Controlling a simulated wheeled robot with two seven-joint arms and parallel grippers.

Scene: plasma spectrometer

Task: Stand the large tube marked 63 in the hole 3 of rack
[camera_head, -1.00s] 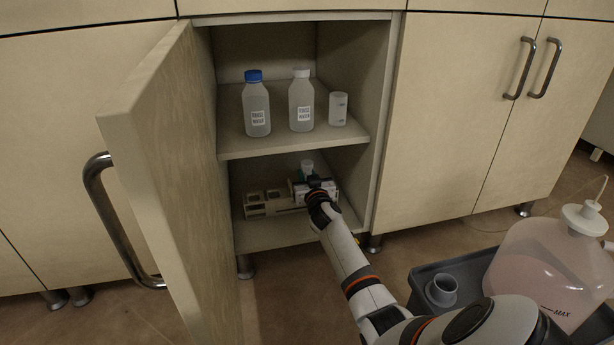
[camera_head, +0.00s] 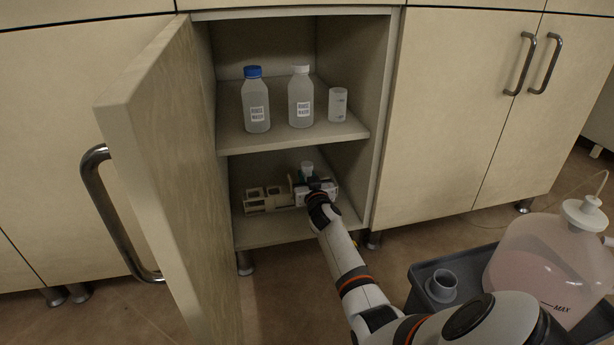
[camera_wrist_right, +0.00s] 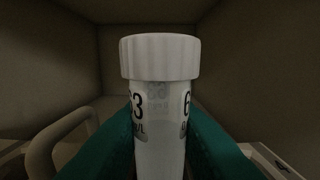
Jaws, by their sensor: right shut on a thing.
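The large tube (camera_wrist_right: 160,105) has a white ribbed cap and black print in which 63 is partly readable. In the right wrist view it stands upright between the green fingers of my right gripper (camera_wrist_right: 158,140), which is shut on it. In the head view the tube's pale cap (camera_head: 307,168) shows just above my gripper (camera_head: 310,181), inside the lower cabinet compartment. The pale rack (camera_head: 256,206) lies on the lower shelf, with openings visible to the left of my gripper. The tube's lower end and hole 3 are hidden. My left gripper is not in view.
The upper shelf (camera_head: 235,145) holds a blue-capped bottle (camera_head: 256,105), a white-capped bottle (camera_head: 300,102) and a small white container (camera_head: 337,106). The open door (camera_head: 165,170) stands left of my arm. A grey tray (camera_head: 425,275) with a large jug is at right.

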